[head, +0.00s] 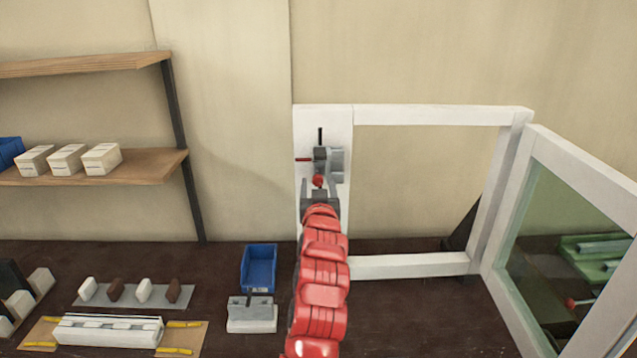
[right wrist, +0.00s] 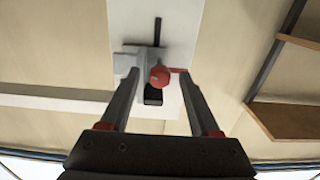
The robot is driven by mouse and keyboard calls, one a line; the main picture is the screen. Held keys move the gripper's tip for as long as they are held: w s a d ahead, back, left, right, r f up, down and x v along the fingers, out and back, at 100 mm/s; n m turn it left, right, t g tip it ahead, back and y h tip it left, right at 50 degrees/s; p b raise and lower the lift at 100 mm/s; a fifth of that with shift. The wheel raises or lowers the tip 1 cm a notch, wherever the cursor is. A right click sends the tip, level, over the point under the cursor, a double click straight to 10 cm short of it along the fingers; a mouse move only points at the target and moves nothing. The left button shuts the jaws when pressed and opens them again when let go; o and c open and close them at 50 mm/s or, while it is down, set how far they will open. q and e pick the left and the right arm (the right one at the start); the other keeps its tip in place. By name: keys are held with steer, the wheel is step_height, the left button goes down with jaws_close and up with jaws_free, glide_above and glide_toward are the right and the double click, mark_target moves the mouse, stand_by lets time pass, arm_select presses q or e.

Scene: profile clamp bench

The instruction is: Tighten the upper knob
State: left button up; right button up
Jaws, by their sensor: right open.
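A red knob (head: 318,181) sits on a grey clamp (head: 336,160) on the white left post panel (head: 342,125) of the frame. My right gripper (head: 320,190) is open just in front of the knob. In the right wrist view, my right gripper (right wrist: 159,78) has one finger on each side of the knob (right wrist: 160,75), with gaps to it. I cannot tell whether the fingertips reach the knob in depth. A thin red lever (head: 303,159) points left from the clamp. My red arm hides the lower panel. My left gripper is out of view.
The glazed door (head: 528,180) stands swung out on the right. A blue bin (head: 259,267) and a grey-white block (head: 252,314) stand left of my arm. A tray with parts (head: 110,332) lies further left, below wooden shelves (head: 100,168).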

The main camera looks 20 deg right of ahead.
steer(key=shift+s, duration=0.1)
steer(key=shift+r, duration=0.1)
steer(key=shift+c, duration=0.8)
jaws_close()
